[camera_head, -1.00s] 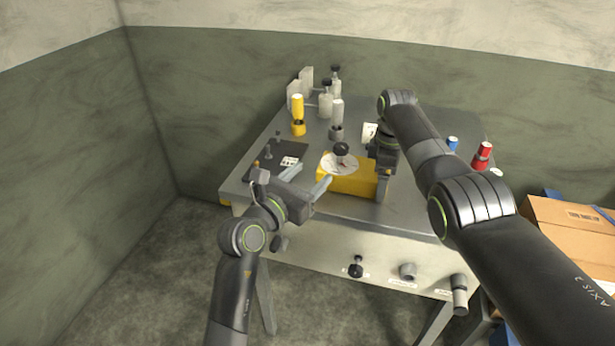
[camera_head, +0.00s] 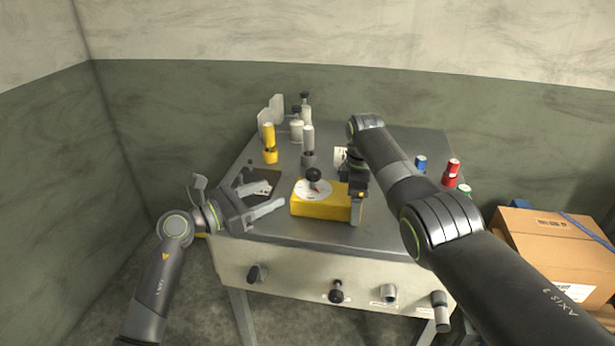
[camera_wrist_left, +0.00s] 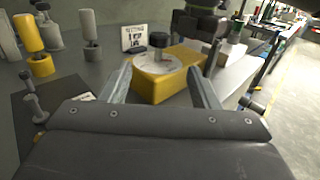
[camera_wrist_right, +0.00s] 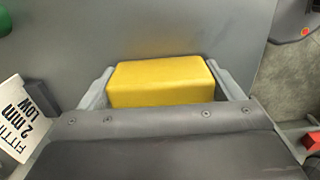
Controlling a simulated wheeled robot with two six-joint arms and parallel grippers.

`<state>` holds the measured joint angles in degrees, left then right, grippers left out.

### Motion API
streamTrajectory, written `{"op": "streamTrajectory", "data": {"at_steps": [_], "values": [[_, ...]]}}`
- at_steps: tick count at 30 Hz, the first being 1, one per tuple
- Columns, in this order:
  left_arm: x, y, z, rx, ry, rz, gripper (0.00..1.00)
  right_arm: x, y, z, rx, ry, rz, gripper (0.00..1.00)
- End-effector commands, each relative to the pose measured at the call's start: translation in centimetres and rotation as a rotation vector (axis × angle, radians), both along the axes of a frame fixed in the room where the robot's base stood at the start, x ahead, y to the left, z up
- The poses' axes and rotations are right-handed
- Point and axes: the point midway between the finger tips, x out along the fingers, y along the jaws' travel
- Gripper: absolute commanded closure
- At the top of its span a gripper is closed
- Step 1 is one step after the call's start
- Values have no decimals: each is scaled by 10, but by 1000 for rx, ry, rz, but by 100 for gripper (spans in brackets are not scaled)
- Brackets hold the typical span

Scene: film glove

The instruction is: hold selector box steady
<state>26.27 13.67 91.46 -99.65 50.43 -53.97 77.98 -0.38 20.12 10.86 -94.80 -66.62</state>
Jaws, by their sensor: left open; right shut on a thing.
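The selector box is a yellow block (camera_head: 318,208) on the metal table, with a white round dial and a black knob (camera_head: 313,175) on top. It also shows in the left wrist view (camera_wrist_left: 150,91), beyond my left fingers. My right gripper (camera_head: 357,205) is shut on the box's right end; in the right wrist view its fingers flank the yellow box (camera_wrist_right: 160,82). My left gripper (camera_head: 265,197) is open and empty, left of the box and apart from it, its fingers pointing towards it.
A yellow-capped post (camera_head: 269,142) and grey posts (camera_head: 308,143) stand behind. A dark plate (camera_head: 262,184) lies left. A blue cap (camera_head: 420,164) and red cap (camera_head: 451,172) stand right. Knobs (camera_head: 336,291) line the table front. A cardboard box (camera_head: 555,245) sits at far right.

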Motion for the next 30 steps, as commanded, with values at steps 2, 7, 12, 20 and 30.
{"op": "streamTrajectory", "data": {"at_steps": [2,7,12,20,30], "values": [[2,2,1,-2,-2,-7,45,0,0,0,0,0,0,54],[12,-11,3,-8,-1,-11,45,0,0,0,1,0,1,54],[33,-39,3,-9,-1,-12,45,0,1,0,1,0,1,54],[61,-76,2,-6,0,-11,45,0,0,0,0,0,1,54],[74,-92,2,-4,-1,-9,45,0,0,0,0,0,0,54]]}}
